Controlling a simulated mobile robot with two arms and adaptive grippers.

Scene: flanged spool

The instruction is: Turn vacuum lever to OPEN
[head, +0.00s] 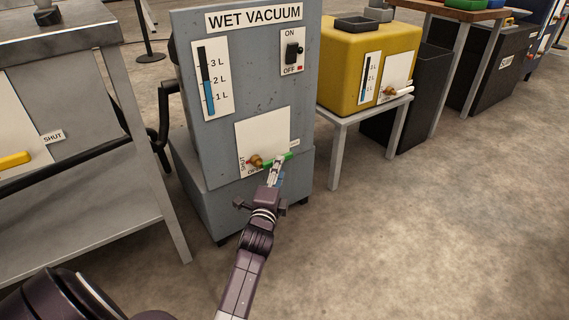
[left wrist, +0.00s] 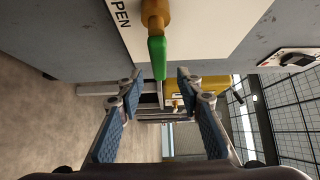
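The vacuum lever has a green handle (head: 280,159) on a brass valve body (head: 256,161), on the white panel of the grey WET VACUUM box (head: 225,143). The handle points to the right of the valve. My left gripper (head: 275,166) is at the handle. In the left wrist view the green handle (left wrist: 157,56) reaches towards the gap between the two open fingers (left wrist: 160,82); I see no finger closed on it. My right gripper is not in view.
A black ON/OFF switch (head: 292,52) and a level gauge (head: 212,82) are higher on the box. A yellow tank (head: 350,70) on a stand is to the right, a grey bench (head: 150,150) to the left. The floor in front is clear.

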